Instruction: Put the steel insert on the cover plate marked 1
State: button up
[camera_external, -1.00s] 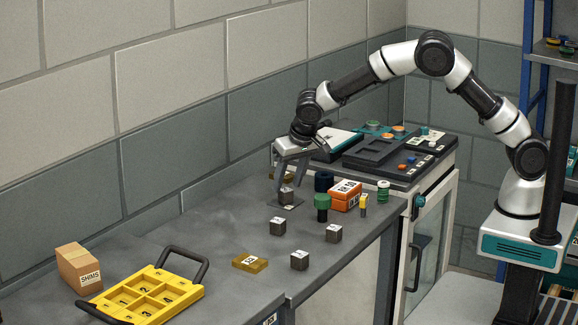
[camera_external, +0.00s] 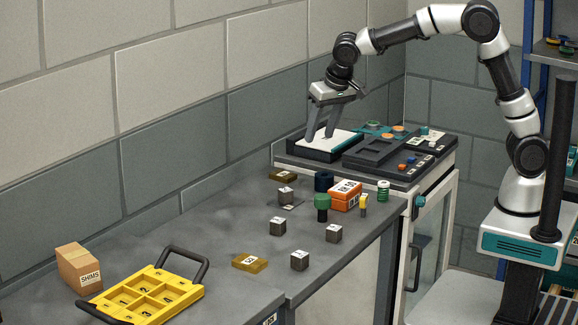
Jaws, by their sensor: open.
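A grey steel cube (camera_external: 286,197) stands upright on the bench. It is on or against a thin dark plate (camera_external: 294,206), which shows around its base; the plate's marking is not readable. Three similar grey cubes stand apart from it: one in the middle (camera_external: 278,227), one to the right (camera_external: 334,234) and one nearer (camera_external: 299,261). Labels on their tops are too small to read. My gripper (camera_external: 320,139) is open and empty, fingers down, over the pale-topped dark tray (camera_external: 333,146) at the back, away from the cubes.
Brass blocks (camera_external: 250,263) (camera_external: 283,175), an orange box (camera_external: 345,195), a green-topped knob (camera_external: 322,204) and a dark cylinder (camera_external: 323,180) stand around the cubes. A yellow numbered carrier (camera_external: 150,296) and a SHIMS carton (camera_external: 79,268) are at front left.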

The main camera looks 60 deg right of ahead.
jog(key=s+d+r+n+y, duration=0.1)
jog(key=s+d+r, duration=0.3)
jog(key=s, duration=0.3)
jog(key=s+d+r, duration=0.4)
jog(key=s+d, duration=0.1)
jog(key=s, duration=0.2)
jog(key=s+d+f+n, duration=0.1)
jog(key=s+d, duration=0.1)
jog(key=s, duration=0.6)
jog(key=s+d+f+n+t, duration=0.1)
jog(key=s+d+n, duration=0.1)
jog(key=s, duration=0.6)
jog(key=shift+f+t, duration=0.25)
jog(key=shift+t, duration=0.05)
